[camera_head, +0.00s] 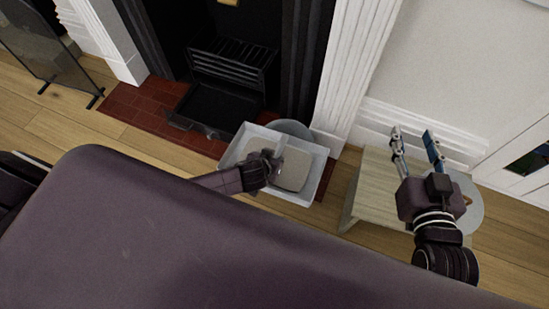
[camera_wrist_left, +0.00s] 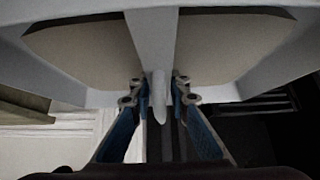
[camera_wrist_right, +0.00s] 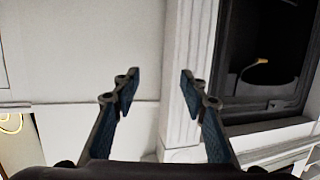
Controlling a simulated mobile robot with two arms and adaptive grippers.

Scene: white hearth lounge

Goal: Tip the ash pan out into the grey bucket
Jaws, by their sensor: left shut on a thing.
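The ash pan (camera_head: 313,170) is a pale grey rectangular tray with beige ash (camera_head: 293,176) in it. My left gripper (camera_head: 268,160) is shut on its handle (camera_wrist_left: 159,95); the pan looks roughly level. A round grey rim, apparently the grey bucket (camera_head: 291,127), shows just beyond the pan's far edge; most of it is hidden by the pan. I cannot tell the height of the pan over it. My right gripper (camera_head: 414,137) is open and empty, raised over the wooden stool to the right; its open fingers also show in the right wrist view (camera_wrist_right: 157,84).
The black fireplace grate (camera_head: 231,64) has a dark open tray (camera_head: 208,107) in front, on the red brick hearth (camera_head: 131,106). A pale wooden stool (camera_head: 373,188) and a round grey object (camera_head: 470,218) stand right. A dark fire screen (camera_head: 38,45) stands far left.

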